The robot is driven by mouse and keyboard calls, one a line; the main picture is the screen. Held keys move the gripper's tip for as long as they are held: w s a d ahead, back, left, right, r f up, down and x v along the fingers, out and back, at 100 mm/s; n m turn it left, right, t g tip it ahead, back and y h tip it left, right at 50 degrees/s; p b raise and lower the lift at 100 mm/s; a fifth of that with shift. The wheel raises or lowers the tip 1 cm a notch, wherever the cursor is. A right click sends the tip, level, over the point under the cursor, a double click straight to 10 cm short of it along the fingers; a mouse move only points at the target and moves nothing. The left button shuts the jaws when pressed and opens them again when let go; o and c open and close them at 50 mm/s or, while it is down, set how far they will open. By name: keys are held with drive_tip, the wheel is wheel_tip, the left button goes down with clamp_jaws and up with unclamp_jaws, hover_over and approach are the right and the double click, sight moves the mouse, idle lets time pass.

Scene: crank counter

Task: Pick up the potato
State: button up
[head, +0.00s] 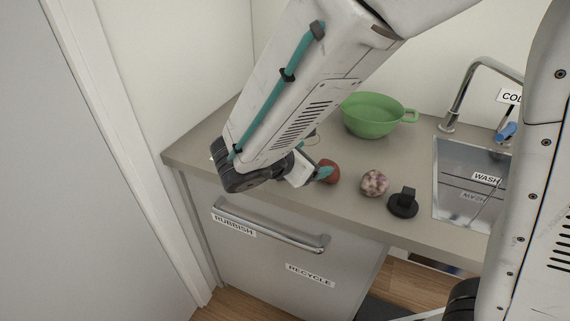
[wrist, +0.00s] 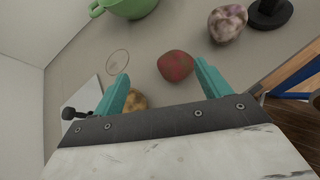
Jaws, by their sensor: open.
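A yellow-brown lump that looks like the potato (wrist: 138,100) lies on the counter in the wrist view. It shows beside my left finger, its lower part hidden by the gripper's edge. In the head view my arm hides it. My gripper (wrist: 162,69) is open, with two teal fingers apart and nothing held between them. In the head view the gripper (head: 312,162) is low over the counter's left part, mostly hidden by my arm. A red speckled round item (wrist: 175,66) lies just beyond the fingertips; it also shows in the head view (head: 329,171).
A mottled purple-white item (head: 374,183) and a black knobbed piece (head: 403,204) are to the right, near the counter's front edge. A green colander (head: 372,118) stands behind. The sink (head: 460,190) is farther right. A white board (wrist: 88,95) lies left in the wrist view.

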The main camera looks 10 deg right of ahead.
drive_tip(key=a+f+n+t, duration=0.1)
drive_tip(key=a+n, duration=0.1)
drive_tip(key=a, duration=0.1)
drive_tip(key=w+a+f+n+t+y, duration=0.1)
drive_tip(key=a+f+n, duration=0.1)
drive_tip(key=a+f+n+t, duration=0.1)
drive_tip(key=a, duration=0.2)
drive_tip(key=shift+w+a+f+n+y, duration=0.2)
drive_tip(key=shift+w+a+n+y, duration=0.1)
drive_tip(key=shift+n, duration=0.1)
drive_tip(key=shift+w+f+t, duration=0.2)
drive_tip(key=shift+t, duration=0.1)
drive_tip(key=x, duration=0.7)
drive_tip(key=shift+d+f, duration=0.1)
drive_tip(key=shift+f, duration=0.15)
drive_tip(key=shift+c, duration=0.4)
drive_tip(key=c, duration=1)
